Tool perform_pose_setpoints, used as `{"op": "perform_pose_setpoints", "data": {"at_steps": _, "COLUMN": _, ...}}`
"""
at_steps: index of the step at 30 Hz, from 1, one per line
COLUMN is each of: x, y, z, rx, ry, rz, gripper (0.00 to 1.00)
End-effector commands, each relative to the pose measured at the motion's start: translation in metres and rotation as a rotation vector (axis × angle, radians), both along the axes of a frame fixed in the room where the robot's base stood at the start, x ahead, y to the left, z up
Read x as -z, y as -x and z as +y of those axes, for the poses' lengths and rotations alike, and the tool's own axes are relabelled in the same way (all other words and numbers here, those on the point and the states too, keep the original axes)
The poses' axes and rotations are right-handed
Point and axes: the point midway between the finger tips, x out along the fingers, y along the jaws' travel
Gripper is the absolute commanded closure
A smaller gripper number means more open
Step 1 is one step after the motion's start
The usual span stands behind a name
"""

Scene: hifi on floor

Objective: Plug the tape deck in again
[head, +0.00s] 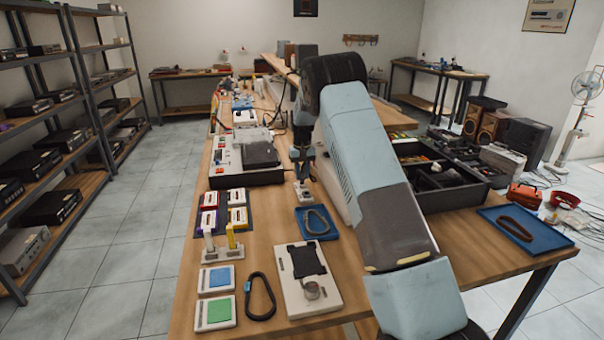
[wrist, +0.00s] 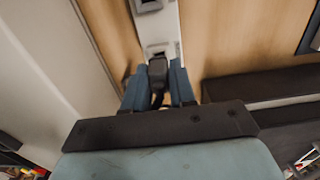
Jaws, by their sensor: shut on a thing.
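My gripper (head: 304,172) points down over the workbench. In the wrist view its two blue fingers (wrist: 158,97) are shut on a black plug (wrist: 157,74), with a dark cord between them. The plug is at the near end of a pale socket strip (wrist: 166,24), close to a socket opening; I cannot tell whether it is inserted. The strip's near end shows in the head view (head: 302,194), just below my gripper. A pale deck with a dark lid, which looks like the tape deck (head: 228,158), stands left of my gripper.
A blue tray (head: 329,232) with a dark belt lies in front of the strip. A black divided tray (head: 462,192) stands to the right, partly behind my arm. Cassettes (head: 238,217), pads and a loose belt (head: 261,293) lie at the near left. Bare wood shows around the strip.

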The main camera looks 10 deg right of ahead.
Motion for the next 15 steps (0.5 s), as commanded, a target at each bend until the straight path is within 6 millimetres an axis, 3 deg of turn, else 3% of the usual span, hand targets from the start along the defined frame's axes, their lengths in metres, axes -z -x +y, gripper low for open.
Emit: {"op": "perform_pose_setpoints", "data": {"at_steps": 15, "x": 0.0052, "y": 0.0, "z": -0.0001, "rx": 0.0, "ry": 0.0, "rz": 0.0, "gripper": 1.0}}
